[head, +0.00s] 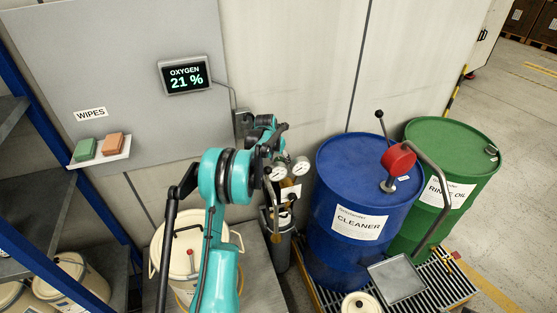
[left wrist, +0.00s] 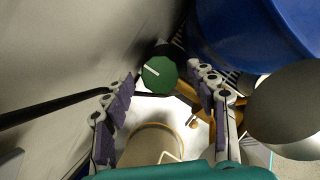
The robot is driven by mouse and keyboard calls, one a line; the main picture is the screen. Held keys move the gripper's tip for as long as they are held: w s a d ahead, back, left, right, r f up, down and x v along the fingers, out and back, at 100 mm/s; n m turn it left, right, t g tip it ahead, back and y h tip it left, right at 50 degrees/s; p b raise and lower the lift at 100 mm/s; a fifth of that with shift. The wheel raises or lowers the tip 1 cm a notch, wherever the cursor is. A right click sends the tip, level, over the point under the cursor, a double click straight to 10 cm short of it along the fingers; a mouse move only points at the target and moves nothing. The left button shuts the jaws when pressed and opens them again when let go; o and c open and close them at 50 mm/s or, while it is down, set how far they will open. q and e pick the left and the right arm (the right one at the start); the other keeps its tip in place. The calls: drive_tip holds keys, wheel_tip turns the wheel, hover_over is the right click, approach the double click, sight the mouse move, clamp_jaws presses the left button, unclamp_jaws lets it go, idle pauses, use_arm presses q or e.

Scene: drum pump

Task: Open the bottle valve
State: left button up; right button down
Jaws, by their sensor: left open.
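The gas bottle (head: 283,247) stands upright between the bucket and the blue drum, with two round gauges (head: 301,165) at its top. Its valve knob (left wrist: 159,75) is green and round with a white line mark; in the head view I cannot make it out behind my arm. My left gripper (head: 279,133) is at the top of the bottle. In the left wrist view, its two purple-padded fingers (left wrist: 161,88) are open, with the green knob between their tips. A gap shows on both sides of the knob. My right gripper is not in view.
A blue cleaner drum (head: 328,252) with a red-headed pump (head: 398,158) stands right of the bottle, and a green drum (head: 466,157) beyond it. A lidded bucket (head: 172,262) is on the left. An oxygen display (head: 186,76) reads 21 % on the wall panel.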

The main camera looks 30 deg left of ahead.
use_arm(q)
drive_tip(key=c, duration=1.2)
drive_tip(key=shift+o, duration=0.2)
drive_tip(key=m+h, duration=0.1)
drive_tip(key=m, duration=0.3)
drive_tip(key=shift+a+h, duration=0.2)
drive_tip(key=shift+h, duration=0.2)
drive_tip(key=m, duration=0.2)
drive_tip(key=m+g+h, duration=0.1)
drive_tip(key=m, duration=0.2)
drive_tip(key=shift+w+a+h, duration=0.15)
drive_tip(key=shift+h, duration=0.15)
drive_tip(key=shift+m, duration=0.3)
